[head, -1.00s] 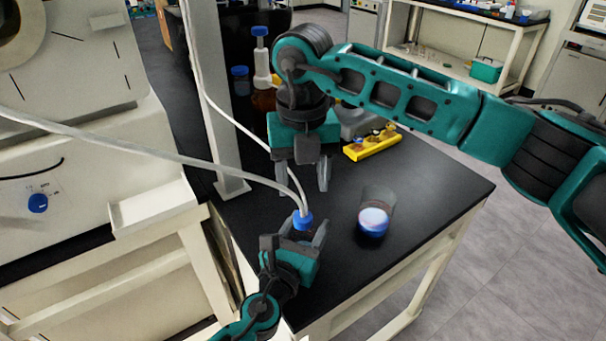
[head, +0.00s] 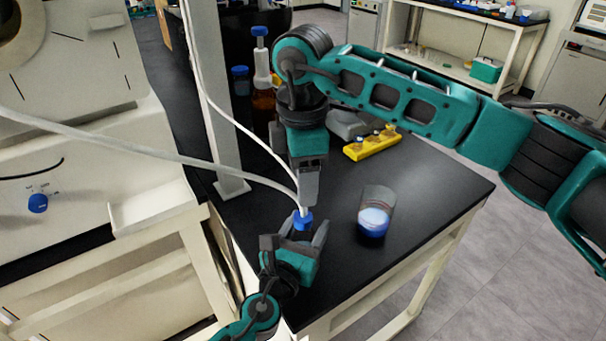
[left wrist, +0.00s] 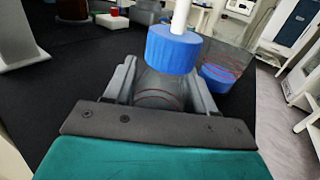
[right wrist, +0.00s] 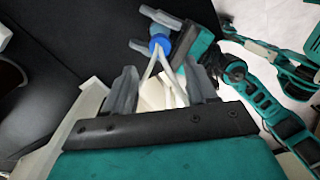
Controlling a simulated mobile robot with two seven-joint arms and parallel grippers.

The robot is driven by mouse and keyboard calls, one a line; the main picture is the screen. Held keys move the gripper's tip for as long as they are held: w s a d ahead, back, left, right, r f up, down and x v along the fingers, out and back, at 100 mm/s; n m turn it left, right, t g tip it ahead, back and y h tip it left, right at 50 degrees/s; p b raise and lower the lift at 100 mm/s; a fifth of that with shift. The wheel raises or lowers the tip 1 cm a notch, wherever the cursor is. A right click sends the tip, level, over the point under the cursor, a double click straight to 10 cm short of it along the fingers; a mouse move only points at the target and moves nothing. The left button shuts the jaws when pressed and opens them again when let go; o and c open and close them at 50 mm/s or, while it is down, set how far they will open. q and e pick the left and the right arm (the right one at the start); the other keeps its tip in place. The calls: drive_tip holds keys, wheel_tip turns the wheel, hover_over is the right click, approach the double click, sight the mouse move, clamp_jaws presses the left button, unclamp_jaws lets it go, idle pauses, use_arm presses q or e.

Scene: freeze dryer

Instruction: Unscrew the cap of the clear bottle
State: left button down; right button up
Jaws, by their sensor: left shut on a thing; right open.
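The clear bottle (left wrist: 157,92) stands upright on the black table with its blue cap (head: 303,219) on. The cap also shows in the left wrist view (left wrist: 173,50) and the right wrist view (right wrist: 159,43). A white tube rises from the cap. My left gripper (head: 297,242) is shut on the bottle's body, below the cap. My right gripper (head: 307,200) is right above the cap, pointing down. In the right wrist view its fingers (right wrist: 163,90) are apart, with the white tubing between them and the cap beyond the tips.
A clear beaker with blue liquid (head: 373,222) stands to the right of the bottle. A yellow rack with small vials (head: 372,147) and a brown bottle (head: 263,105) stand farther back. A pale metal post (head: 215,110) rises to the left. The table's right front is clear.

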sight(303, 216)
drive_tip(key=shift+f, duration=4)
drive_tip(key=shift+c, duration=0.5)
